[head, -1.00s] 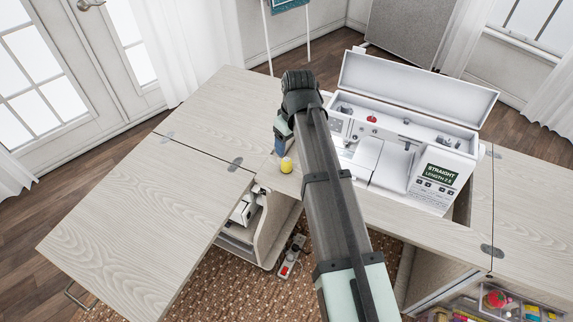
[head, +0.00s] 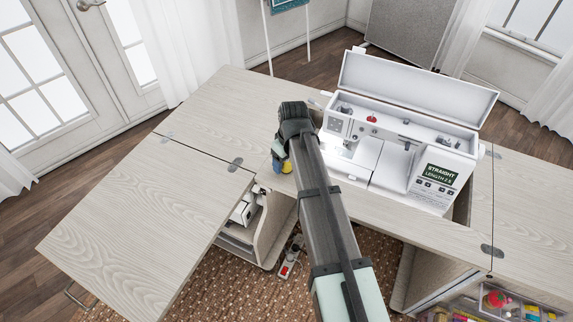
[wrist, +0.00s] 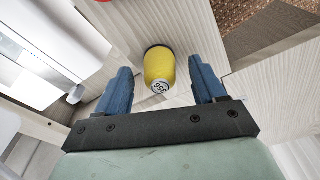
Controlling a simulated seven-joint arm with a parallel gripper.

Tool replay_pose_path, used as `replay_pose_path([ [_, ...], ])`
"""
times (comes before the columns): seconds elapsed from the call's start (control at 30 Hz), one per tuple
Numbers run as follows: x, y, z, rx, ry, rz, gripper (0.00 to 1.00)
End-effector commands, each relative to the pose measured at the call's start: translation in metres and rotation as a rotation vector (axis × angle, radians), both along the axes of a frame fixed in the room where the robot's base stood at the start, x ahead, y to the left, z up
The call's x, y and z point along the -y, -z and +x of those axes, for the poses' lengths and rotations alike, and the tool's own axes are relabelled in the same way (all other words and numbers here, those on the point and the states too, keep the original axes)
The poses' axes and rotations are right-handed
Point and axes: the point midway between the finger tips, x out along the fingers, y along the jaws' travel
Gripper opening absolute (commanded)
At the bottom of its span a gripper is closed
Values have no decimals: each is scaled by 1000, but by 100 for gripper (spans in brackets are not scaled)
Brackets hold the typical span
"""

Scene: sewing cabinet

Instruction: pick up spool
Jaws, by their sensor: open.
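The yellow spool (head: 286,168) stands on the light wood cabinet top, near its front edge and left of the sewing machine. In the head view my gripper (head: 279,160) is right at the spool and hides part of it. In the wrist view the yellow spool (wrist: 159,70) shows with its printed end toward the camera. My gripper (wrist: 162,84) is open, with one blue finger on each side of the spool and a gap on both sides.
The white sewing machine (head: 407,150) with its raised lid stands close to the right of my gripper. The left cabinet leaf (head: 140,215) is bare. An open gap shows the carpet and a power strip (head: 291,257) below.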

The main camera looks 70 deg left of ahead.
Motion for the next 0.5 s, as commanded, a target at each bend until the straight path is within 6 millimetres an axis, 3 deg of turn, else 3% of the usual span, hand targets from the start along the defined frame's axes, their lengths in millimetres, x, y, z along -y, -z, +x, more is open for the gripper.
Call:
replay_pose_path([
  [0.3,-1,8,0,1,0,1,69],
  [0.5,-1,8,0,1,0,1,51],
])
